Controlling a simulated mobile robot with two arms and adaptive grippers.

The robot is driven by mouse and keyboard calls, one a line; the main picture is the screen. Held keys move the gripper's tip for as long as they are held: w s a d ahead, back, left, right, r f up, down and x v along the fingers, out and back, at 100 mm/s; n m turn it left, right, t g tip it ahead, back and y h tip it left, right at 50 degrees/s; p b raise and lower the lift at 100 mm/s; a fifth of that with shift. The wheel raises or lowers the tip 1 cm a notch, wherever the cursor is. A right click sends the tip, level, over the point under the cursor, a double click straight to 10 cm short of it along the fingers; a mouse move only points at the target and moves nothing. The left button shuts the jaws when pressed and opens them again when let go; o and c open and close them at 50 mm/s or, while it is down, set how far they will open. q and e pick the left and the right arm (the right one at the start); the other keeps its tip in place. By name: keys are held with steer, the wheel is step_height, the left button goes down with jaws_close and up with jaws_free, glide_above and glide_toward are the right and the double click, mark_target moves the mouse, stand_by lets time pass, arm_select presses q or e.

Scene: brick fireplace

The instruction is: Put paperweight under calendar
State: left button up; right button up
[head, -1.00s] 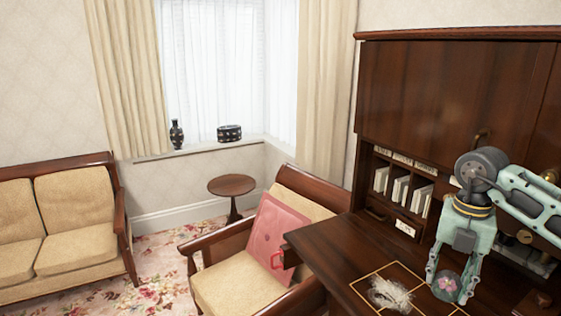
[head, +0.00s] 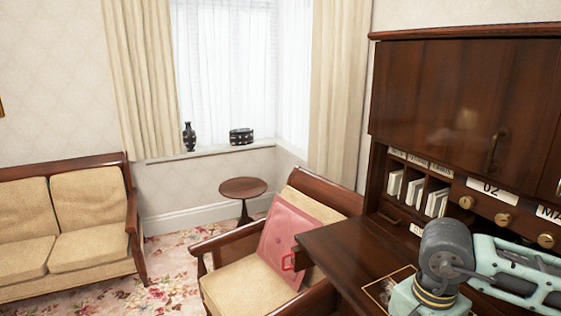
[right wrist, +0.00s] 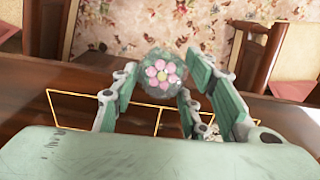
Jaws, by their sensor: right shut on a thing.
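The paperweight (right wrist: 163,74) is a clear, round piece with a pink flower pattern. In the right wrist view it sits between the fingertips of my right gripper (right wrist: 162,84), which is shut on it. It appears raised above the desk top. In the head view my right wrist is at the lower right, and the fingers and paperweight are out of frame. White plates reading "02" (head: 491,190) and "MA" (head: 548,213) are on the desk's upper unit; they look like the calendar, the second one cut off by the frame edge. My left gripper is not in view.
The dark wooden desk (head: 345,252) has a gold outline (right wrist: 75,93) on its top. Pigeonholes (head: 415,188) and round knobs (head: 503,219) are below the cupboard. An armchair (head: 237,285) with a pink cushion (head: 290,240) stands close to the desk's left side.

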steer(key=s+a+f+n, duration=0.2)
steer(key=s+a+n, duration=0.2)
steer(key=n, duration=0.8)
steer(key=shift+s+f+b, duration=0.3)
steer(key=shift+s+f, duration=0.05)
steer(key=shift+s, duration=0.7)
steer(key=shift+a, duration=0.1)
